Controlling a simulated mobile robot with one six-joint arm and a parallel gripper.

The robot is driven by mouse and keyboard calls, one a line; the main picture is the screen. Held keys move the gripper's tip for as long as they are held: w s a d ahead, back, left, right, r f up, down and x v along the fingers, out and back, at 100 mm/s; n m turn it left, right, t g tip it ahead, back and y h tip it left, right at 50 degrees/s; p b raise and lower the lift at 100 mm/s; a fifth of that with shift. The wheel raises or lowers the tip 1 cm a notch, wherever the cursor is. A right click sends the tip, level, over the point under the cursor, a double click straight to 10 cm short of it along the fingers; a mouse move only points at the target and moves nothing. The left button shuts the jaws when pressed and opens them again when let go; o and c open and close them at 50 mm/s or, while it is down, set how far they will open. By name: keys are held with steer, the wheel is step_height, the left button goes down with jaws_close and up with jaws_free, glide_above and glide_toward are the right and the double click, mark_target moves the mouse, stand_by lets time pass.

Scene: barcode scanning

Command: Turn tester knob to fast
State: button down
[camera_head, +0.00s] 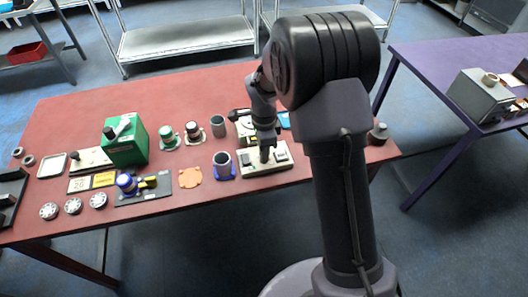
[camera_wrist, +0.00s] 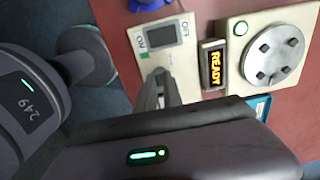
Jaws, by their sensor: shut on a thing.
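The tester (camera_head: 250,172) is a pale beige unit on the red table, just right of the blue-based cup. In the wrist view its face (camera_wrist: 184,60) shows OFF and ON lettering, and a lit READY display (camera_wrist: 213,65) stands beside it. My gripper (camera_head: 264,154) reaches down onto the tester from above. In the wrist view its dark fingers (camera_wrist: 164,88) are close together at the tester's face, shut on a small part taken as the tester knob. The fingers mostly hide that part, so I cannot tell its setting.
A beige unit with a round metal disc (camera_wrist: 273,55) and a green light lies beyond the display. A blue-based grey cup (camera_head: 223,165) stands close left of the tester. A green box (camera_head: 125,142) and several small parts fill the table's left. A purple table (camera_head: 428,62) is at right.

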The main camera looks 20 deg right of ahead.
steer(key=c, duration=1.5)
jaws_free()
steer(key=shift+r, duration=0.1)
step_height(320, 180, up, 17)
steer(key=p, duration=0.6)
steer(key=shift+r, duration=0.15)
